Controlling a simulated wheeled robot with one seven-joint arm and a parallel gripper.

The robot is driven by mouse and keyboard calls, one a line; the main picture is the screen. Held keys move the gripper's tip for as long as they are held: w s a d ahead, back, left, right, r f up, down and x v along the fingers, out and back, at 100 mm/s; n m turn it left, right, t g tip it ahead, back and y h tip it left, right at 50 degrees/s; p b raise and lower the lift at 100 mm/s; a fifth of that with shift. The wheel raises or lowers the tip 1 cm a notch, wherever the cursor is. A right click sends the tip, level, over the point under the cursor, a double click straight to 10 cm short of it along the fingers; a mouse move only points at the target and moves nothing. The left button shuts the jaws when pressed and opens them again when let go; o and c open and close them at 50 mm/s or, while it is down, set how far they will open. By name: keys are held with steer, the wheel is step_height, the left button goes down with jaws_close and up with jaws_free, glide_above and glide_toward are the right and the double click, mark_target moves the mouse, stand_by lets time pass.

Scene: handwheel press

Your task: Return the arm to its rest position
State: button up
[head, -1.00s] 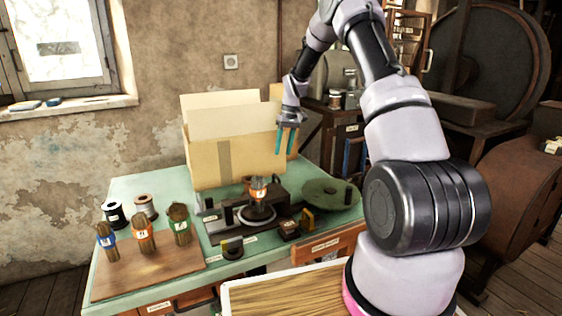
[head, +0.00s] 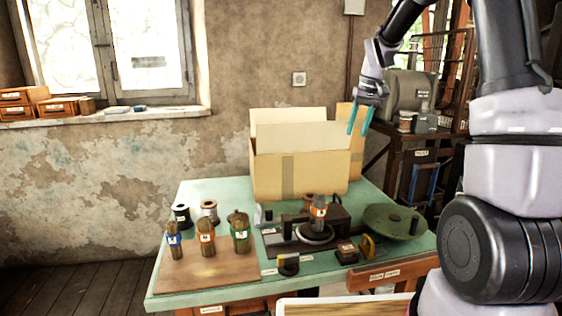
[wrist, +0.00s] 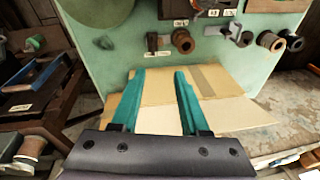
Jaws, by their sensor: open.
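My gripper (head: 360,120) is open, with teal fingers and nothing between them. In the head view it hangs in the air at the right upper edge of an open cardboard box (head: 300,175). In the wrist view the gripper (wrist: 155,100) points toward the box flaps (wrist: 225,115) and the green table top (wrist: 165,65). Below the gripper stands the press (head: 315,232), with an orange-labelled piece (head: 319,208) upright on its round plate. A green disc (head: 395,218) with a dark knob lies to the right of the press.
Three bottle-like pieces with blue (head: 174,240), orange (head: 206,238) and green (head: 240,234) labels stand on a wooden board (head: 205,272). Spools (head: 181,214) stand behind them. A rack with machinery (head: 410,95) is behind the gripper. Air above the left table is clear.

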steer(key=s+r+m+t, duration=0.2)
steer(key=s+r+t, duration=0.1)
steer(key=s+r, duration=1)
steer(key=s+f+m+t, duration=0.1)
steer(key=s+m+t, duration=0.1)
steer(key=s, duration=1.5)
steer(key=shift+a+f+m+t, duration=0.15)
steer(key=shift+a+m+t, duration=0.15)
steer(key=shift+a+m, duration=0.15)
